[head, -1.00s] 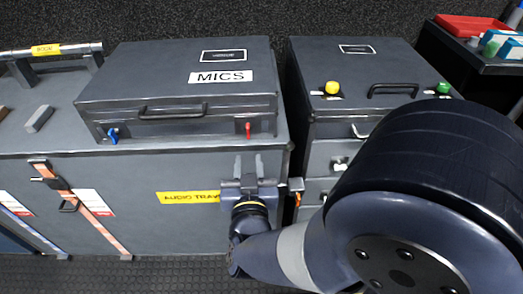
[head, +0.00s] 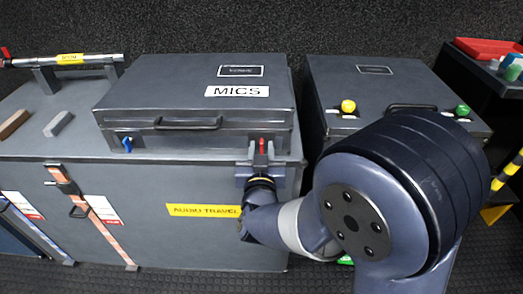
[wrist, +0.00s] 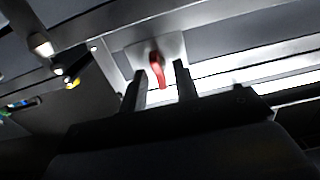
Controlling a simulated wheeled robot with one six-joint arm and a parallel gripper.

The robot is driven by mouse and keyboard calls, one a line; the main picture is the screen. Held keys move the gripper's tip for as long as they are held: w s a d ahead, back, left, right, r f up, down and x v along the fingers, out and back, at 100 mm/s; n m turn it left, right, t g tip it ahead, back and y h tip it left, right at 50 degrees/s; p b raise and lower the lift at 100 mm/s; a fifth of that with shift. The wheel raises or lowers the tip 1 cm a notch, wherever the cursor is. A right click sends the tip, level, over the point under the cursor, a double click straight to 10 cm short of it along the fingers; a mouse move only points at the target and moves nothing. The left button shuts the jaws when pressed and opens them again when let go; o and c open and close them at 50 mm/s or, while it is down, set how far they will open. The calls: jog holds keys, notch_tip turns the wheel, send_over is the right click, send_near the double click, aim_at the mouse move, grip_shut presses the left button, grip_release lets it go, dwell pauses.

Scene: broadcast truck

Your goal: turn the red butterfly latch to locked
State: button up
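The red butterfly latch (head: 262,146) is on the front of the dark grey MICS case (head: 196,95), near its right end. In the wrist view the red latch (wrist: 157,68) hangs from a light metal plate, its wing pointing mostly down and tilted slightly. My gripper (head: 261,160) is just in front of and below the latch in the head view. In the wrist view its two fingers (wrist: 160,80) are apart, with the lower wing of the latch showing in the gap between their tips. I cannot tell whether they touch it.
A blue latch (head: 127,144) is at the case's left front, and a carry handle (head: 188,124) sits between. The case rests on a larger trunk (head: 110,205). To the right is another case with a yellow knob (head: 348,106) and a green knob (head: 462,111).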

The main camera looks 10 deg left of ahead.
jog(key=shift+w, duration=0.1)
grip_shut()
